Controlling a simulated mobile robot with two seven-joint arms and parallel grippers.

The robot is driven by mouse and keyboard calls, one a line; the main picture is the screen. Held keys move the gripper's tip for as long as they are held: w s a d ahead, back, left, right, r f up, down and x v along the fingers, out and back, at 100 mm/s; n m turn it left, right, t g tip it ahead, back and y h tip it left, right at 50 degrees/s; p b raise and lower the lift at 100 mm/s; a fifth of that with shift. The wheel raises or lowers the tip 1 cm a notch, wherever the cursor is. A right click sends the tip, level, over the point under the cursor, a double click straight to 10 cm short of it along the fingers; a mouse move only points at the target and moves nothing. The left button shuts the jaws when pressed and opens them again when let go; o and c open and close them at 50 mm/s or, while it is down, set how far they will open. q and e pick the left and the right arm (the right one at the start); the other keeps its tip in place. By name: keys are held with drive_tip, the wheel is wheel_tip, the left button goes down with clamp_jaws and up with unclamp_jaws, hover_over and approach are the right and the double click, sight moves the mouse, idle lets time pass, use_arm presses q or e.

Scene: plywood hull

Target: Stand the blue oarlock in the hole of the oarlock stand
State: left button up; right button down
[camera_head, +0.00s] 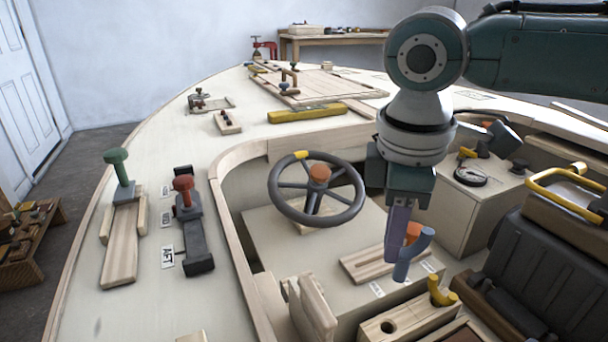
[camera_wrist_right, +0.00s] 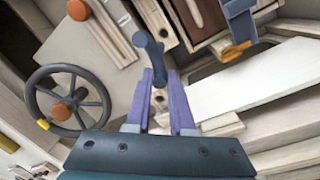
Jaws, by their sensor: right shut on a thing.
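My right gripper (camera_head: 397,238) points down over the console and is shut on the blue oarlock (camera_head: 414,252). In the right wrist view the oarlock (camera_wrist_right: 150,55) stands out beyond the fingertips (camera_wrist_right: 160,84). In the head view its lower end hangs in the air, apart from the surfaces below. The oarlock stand (camera_head: 415,314) is a pale wooden block below and slightly ahead in the picture's foreground, with an empty dark round hole (camera_head: 389,327) at its left. A yellow oarlock (camera_head: 440,291) stands upright at its right end. My left gripper is out of view.
A steering wheel (camera_head: 317,188) stands left of my gripper. A slotted wooden board (camera_head: 370,263) with an orange knob (camera_head: 413,231) lies close behind the oarlock. A black seat (camera_head: 540,272) with a yellow handle (camera_head: 556,179) is on the right. Wooden uprights (camera_head: 312,308) stand left of the stand.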

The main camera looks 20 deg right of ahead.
use_arm(q)
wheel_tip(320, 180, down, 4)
drive_tip(key=b, duration=0.2)
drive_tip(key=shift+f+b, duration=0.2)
drive_tip(key=shift+b, duration=0.15)
use_arm(e)
drive_tip(key=shift+n, duration=0.5)
drive_tip(key=f, duration=0.5)
drive_tip(key=shift+d+f, duration=0.3)
drive_tip(key=shift+d, duration=0.1)
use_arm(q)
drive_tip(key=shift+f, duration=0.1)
use_arm(e)
drive_tip(key=shift+f+b, duration=2.85)
drive_tip(key=shift+b, duration=0.8)
drive_tip(key=shift+f+b, duration=0.95)
drive_tip(key=shift+b, duration=0.65)
drive_tip(key=shift+f, duration=0.2)
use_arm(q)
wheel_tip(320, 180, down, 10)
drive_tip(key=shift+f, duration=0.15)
use_arm(e)
drive_tip(key=shift+f, duration=0.85)
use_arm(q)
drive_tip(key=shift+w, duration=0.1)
use_arm(e)
drive_tip(key=c, duration=0.7)
unclamp_jaws()
